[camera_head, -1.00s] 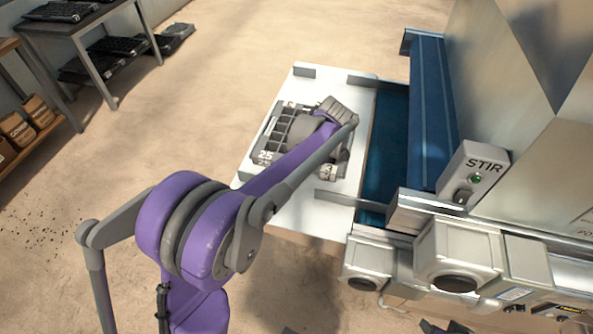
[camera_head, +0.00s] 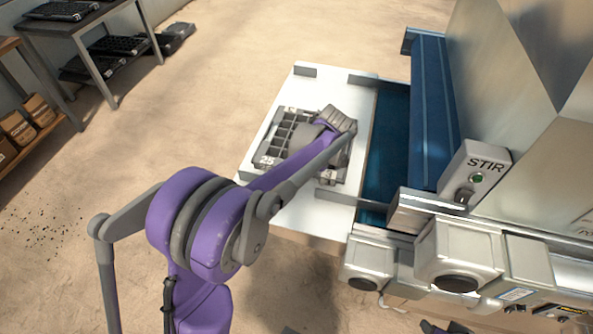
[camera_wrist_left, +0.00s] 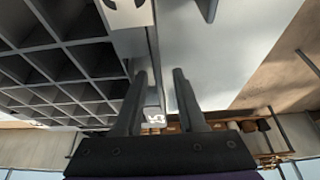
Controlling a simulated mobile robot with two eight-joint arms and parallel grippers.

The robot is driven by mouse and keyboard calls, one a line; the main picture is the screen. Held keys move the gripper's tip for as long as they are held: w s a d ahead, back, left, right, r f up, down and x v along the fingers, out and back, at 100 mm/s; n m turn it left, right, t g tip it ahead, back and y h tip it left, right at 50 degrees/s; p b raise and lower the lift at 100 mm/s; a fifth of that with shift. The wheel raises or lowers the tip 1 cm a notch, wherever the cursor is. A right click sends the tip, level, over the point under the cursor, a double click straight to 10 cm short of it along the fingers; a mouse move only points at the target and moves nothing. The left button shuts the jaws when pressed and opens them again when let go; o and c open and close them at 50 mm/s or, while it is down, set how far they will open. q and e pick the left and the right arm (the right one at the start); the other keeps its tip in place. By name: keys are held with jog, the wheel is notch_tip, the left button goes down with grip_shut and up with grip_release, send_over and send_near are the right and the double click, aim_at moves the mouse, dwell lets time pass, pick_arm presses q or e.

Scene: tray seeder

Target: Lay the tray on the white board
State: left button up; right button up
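The dark grey seed tray (camera_head: 270,160), with a grid of square cells and a "25" label, is over the white board (camera_head: 285,82) and appears to lie on it. Its right part is hidden by my left arm. My left gripper (camera_head: 328,172) is at the tray's right side, its fingers mostly hidden there. In the left wrist view, the two fingers (camera_wrist_left: 159,75) stand apart on either side of the tray's end wall (camera_wrist_left: 152,50). A gap shows between the wall and the right finger. My right gripper is not in view.
Grey guide brackets (camera_head: 338,197) stick out over the board's right side. Beyond them are a blue belt (camera_head: 388,150) and the machine with a STIR box (camera_head: 475,170). A shelf with black trays (camera_head: 118,45) stands at the back left.

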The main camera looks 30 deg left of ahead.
pick_arm(q)
jog(key=v, duration=1.2)
jog(key=s+d+f+m+t+h, duration=0.2)
jog(key=s+d+f+m+t, duration=0.1)
jog(key=s+m, duration=0.7)
jog(key=s+d+f+m+t+h, duration=0.2)
jog(key=s+f+m, duration=0.3)
jog(key=s+m, duration=0.5)
jog(key=s+d+t+p, duration=0.1)
jog(key=s, duration=0.2)
jog(key=shift+s+f+m, duration=0.3)
jog(key=shift+f+m, duration=0.05)
jog(key=shift+m, duration=0.05)
